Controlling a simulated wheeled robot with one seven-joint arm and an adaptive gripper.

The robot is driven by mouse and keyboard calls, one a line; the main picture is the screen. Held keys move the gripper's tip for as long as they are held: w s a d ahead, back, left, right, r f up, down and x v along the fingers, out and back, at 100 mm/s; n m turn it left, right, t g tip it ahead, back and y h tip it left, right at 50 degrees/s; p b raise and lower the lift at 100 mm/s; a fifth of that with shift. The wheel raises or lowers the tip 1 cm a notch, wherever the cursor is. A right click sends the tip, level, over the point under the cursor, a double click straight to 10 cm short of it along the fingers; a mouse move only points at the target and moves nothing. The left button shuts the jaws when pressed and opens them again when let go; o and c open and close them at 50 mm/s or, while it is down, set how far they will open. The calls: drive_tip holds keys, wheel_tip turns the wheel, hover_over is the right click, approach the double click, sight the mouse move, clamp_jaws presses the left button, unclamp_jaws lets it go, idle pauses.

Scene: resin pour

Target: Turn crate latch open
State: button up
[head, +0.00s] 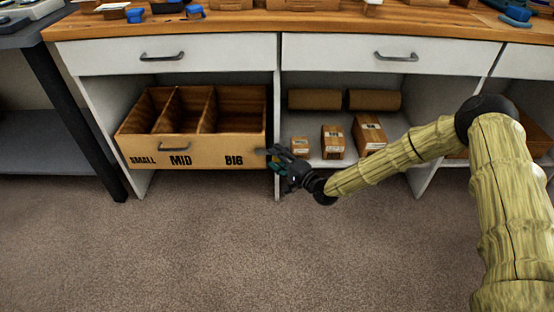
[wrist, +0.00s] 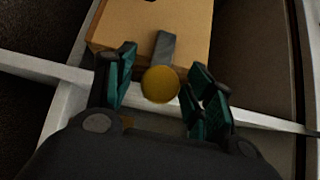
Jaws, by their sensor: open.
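The wooden crate (head: 205,149), marked SMALL, MID and BIG, sits in the left bay of the cabinet. My gripper (head: 274,157) is at the crate's right front end, beside the cabinet's upright. In the wrist view, a latch with a round yellow knob (wrist: 160,85) and a grey bar (wrist: 165,47) shows in front of a tan wooden face. The open fingers of my gripper (wrist: 164,66) stand on either side of the knob, with visible gaps. In the head view my gripper hides the latch.
The right bay holds several small boxes (head: 333,142) and two brown rolls (head: 314,99). Two closed drawers (head: 165,54) lie above. A dark table leg (head: 78,120) stands at the left. The carpet (head: 180,250) in front is clear.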

clamp_jaws()
